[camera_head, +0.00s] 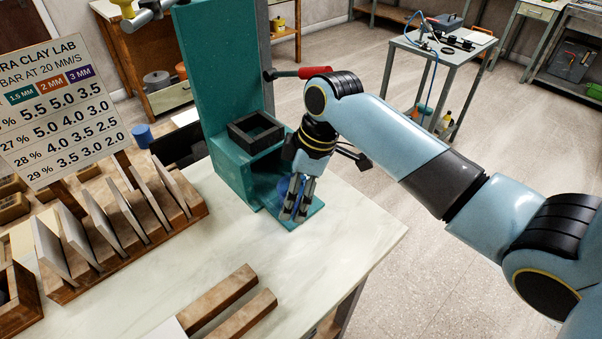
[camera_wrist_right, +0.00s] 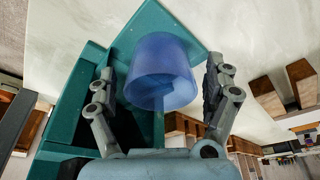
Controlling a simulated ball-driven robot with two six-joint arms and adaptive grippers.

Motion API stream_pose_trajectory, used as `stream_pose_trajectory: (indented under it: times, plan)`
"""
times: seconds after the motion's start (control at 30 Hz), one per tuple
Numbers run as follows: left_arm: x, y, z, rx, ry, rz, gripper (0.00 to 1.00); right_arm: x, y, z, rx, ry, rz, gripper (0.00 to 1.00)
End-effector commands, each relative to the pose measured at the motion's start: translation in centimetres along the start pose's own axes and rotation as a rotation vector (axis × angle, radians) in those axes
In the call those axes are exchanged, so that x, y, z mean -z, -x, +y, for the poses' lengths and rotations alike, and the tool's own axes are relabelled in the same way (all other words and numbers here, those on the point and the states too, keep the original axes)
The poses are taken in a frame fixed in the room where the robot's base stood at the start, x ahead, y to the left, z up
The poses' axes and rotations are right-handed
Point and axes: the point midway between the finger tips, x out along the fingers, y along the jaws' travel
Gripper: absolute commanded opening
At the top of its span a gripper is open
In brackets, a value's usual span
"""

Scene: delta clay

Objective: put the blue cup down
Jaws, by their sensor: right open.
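The blue cup (camera_wrist_right: 160,70) shows in the wrist view between the two spread fingers of my right gripper (camera_wrist_right: 160,78), with a gap at each side. It is over or on the teal base plate (camera_wrist_right: 158,22); whether it rests there I cannot tell for sure. In the head view my right gripper (camera_head: 293,212) points down over the teal plate (camera_head: 309,217) at the foot of the teal machine. The cup is mostly hidden behind the fingers there, and only bits of blue show. The right gripper is open. My left gripper is not in view.
The teal machine column (camera_head: 222,70) with a black square frame (camera_head: 256,131) stands behind the gripper. A wooden rack of slabs (camera_head: 130,225) and a printed sign (camera_head: 55,110) are at left. Two wooden bars (camera_head: 235,305) lie in front. The pale tabletop (camera_head: 340,240) is clear at right.

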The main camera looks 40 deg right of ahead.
Motion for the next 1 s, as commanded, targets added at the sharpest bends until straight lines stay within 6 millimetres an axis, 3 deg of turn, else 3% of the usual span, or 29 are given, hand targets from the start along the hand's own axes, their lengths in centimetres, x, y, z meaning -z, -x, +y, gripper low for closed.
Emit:
stream_pose_trajectory:
  times: [0.3, 0.5, 0.67, 1.0]
  plan:
    - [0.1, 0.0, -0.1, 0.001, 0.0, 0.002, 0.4, 0.0, 6.8, 0.2, -0.005, 0.004, 0.0, 0.85]
    - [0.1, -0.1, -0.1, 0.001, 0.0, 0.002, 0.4, 0.0, 10.2, 0.1, -0.002, 0.002, -0.001, 0.85]
    - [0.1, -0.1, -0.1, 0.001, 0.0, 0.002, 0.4, 0.0, 11.3, 0.0, 0.0, 0.001, -0.002, 0.85]
    - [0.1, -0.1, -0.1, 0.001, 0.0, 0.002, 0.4, 0.0, 11.4, 0.0, 0.001, 0.0, -0.001, 0.85]
